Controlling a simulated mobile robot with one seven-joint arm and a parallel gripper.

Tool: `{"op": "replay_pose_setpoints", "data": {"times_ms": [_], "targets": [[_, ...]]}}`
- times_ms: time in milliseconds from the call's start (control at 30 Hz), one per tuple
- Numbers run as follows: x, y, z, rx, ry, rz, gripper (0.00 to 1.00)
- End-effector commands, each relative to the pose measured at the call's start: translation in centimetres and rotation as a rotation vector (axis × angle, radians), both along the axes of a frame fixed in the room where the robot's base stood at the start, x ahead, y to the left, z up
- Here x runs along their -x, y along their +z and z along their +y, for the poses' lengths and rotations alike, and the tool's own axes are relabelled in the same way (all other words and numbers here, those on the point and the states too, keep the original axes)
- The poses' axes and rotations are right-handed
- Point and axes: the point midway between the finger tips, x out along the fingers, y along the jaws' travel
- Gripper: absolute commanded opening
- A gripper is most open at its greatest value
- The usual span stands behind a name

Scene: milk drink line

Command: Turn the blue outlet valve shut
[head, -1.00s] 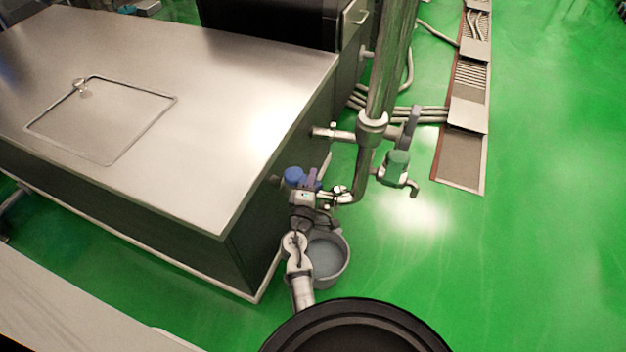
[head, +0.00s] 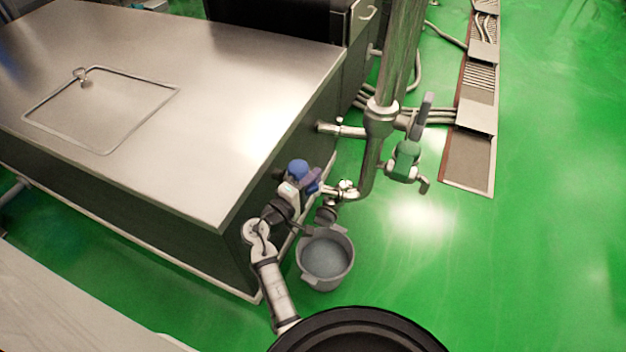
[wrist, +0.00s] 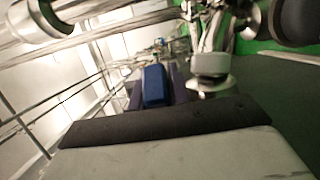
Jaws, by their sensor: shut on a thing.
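The blue outlet valve (head: 298,168) sits on the steel pipework beside the dark side of the steel-topped unit in the head view. My gripper (head: 311,181) is at the valve, with its purplish fingers against the blue part. In the wrist view the blue handle (wrist: 154,86) lies between the two dark fingers of my gripper (wrist: 156,90), which are shut on it. My gripper and wrist hide part of the valve in the head view. I cannot read the exact handle angle against the pipe.
A grey bucket (head: 324,281) stands on the green floor, below and right of my wrist. A green-bodied valve (head: 405,156) and a thick vertical pipe (head: 398,60) stand to the right. The steel unit (head: 245,100) is close on the left. Open floor lies to the right.

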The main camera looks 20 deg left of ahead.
Motion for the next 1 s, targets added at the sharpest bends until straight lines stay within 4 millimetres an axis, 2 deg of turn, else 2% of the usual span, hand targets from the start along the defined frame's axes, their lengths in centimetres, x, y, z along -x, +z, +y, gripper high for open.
{"op": "replay_pose_setpoints", "data": {"times_ms": [233,267,400,767,867,1000], "targets": [[-0.1,0.1,0.0,-0.001,0.000,-0.001,0.00],[-0.1,0.1,0.0,-0.001,0.000,-0.001,0.21],[-0.1,0.1,0.0,-0.001,0.001,-0.001,0.39],[0.3,0.0,0.1,0.000,0.002,-0.001,0.40],[1.4,-0.1,0.5,0.000,0.003,0.000,0.40],[4.2,-0.2,1.4,0.000,0.006,0.000,0.40]]}}
